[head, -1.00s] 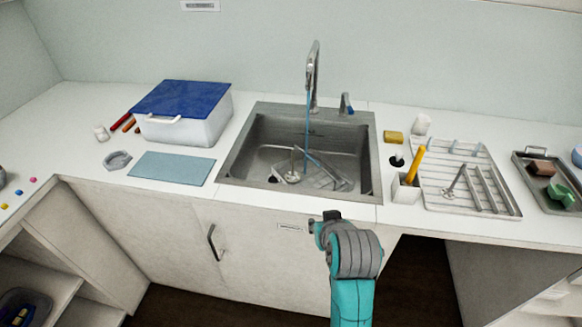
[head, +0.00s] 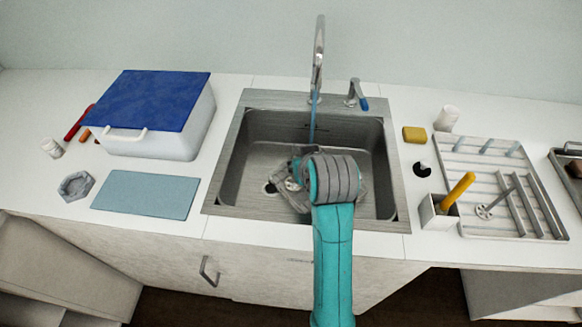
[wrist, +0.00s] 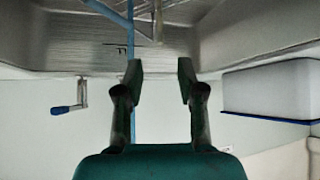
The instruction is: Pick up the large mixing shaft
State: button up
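My gripper (wrist: 160,78) is open and empty in the wrist view, with clear space between its two fingers. In the head view my arm reaches over the sink (head: 228,195), and its wrist hides the fingers and most of what lies in the basin. A thin upright metal shaft (wrist: 158,22) shows past the fingertips at the top of the wrist view, apart from them; it appears to be a mixing shaft in the sink. Its lower end is not clear. A second shaft with a round foot (head: 485,211) leans on the drying rack (head: 456,223) at right.
A blue-lidded tub (head: 160,145) and a blue mat (head: 145,194) are left. A yellow-handled tool (head: 458,188) stands in a white holder (head: 437,214) right of the sink.

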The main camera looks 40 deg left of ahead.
jog(key=x, duration=1)
jog(key=shift+w+a+f, duration=0.15)
jog(key=shift+a, duration=0.05)
grip_shut()
